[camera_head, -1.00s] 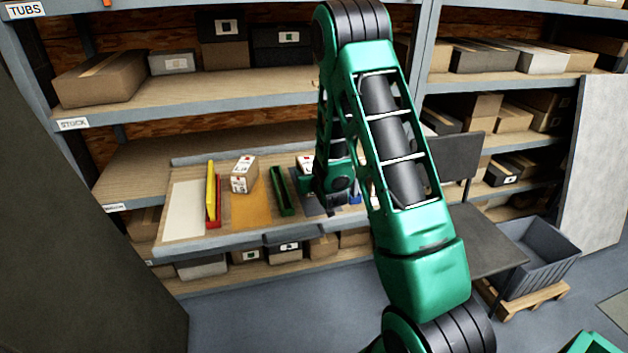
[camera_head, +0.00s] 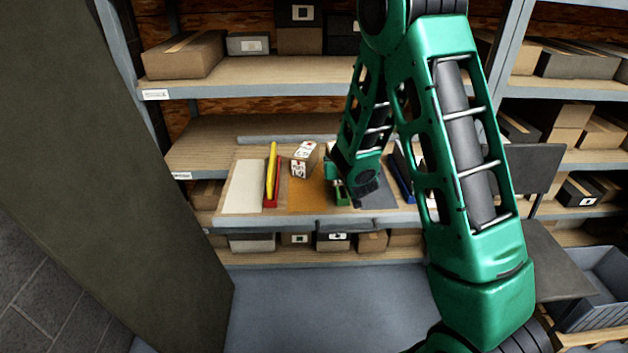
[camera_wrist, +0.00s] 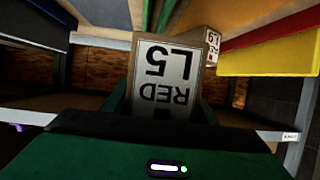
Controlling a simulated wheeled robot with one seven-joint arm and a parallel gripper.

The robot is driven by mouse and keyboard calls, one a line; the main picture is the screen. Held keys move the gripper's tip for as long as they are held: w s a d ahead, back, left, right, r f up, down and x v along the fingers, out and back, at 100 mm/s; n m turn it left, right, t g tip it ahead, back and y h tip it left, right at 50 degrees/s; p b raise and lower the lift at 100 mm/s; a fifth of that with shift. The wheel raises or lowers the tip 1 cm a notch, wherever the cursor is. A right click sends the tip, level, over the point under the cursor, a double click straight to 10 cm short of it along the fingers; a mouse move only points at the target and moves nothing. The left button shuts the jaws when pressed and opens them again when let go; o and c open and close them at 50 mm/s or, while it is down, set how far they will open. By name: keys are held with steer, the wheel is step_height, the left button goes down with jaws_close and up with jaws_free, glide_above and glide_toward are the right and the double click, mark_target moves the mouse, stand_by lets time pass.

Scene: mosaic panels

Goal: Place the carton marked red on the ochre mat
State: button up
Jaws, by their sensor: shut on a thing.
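My gripper (camera_head: 352,192) is shut on a carton, whose white label (camera_wrist: 166,78) reads RED L5 upside down in the wrist view. In the head view my arm mostly hides the held carton. My gripper is by the green divider (camera_head: 342,196), between the ochre mat (camera_head: 308,196) and the dark grey mat (camera_head: 376,202). The ochre mat lies on the shelf board to the left of my gripper. Another carton (camera_head: 304,160) with white labels stands at its back part; it also shows in the wrist view (camera_wrist: 212,42).
A red divider (camera_head: 270,194) and a yellow upright panel (camera_head: 272,168) stand left of the ochre mat. A pale mat (camera_head: 243,187) lies beyond them. A blue divider (camera_head: 402,180) stands on the right. The ochre mat's front part looks clear.

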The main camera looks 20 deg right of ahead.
steer(key=w+a+n+y, duration=0.3)
steer(key=a+y, duration=0.1)
steer(key=a, duration=0.6)
steer(key=shift+t, duration=0.3)
steer(key=shift+w+f, duration=0.2)
steer(key=shift+f, duration=4.55)
steer(key=o, duration=1.7)
steer(key=shift+f, duration=0.15)
steer(key=shift+o, duration=0.2)
steer(key=shift+s, duration=0.1)
steer(key=v, duration=0.9)
steer(key=shift+s+d+r, duration=0.15)
steer(key=shift+r, duration=0.15)
steer(key=shift+s+r, duration=0.15)
steer(key=shift+s, duration=0.55)
steer(key=shift+s+d+r, duration=0.1)
steer(key=shift+s+r, duration=0.2)
steer(key=shift+r, duration=0.05)
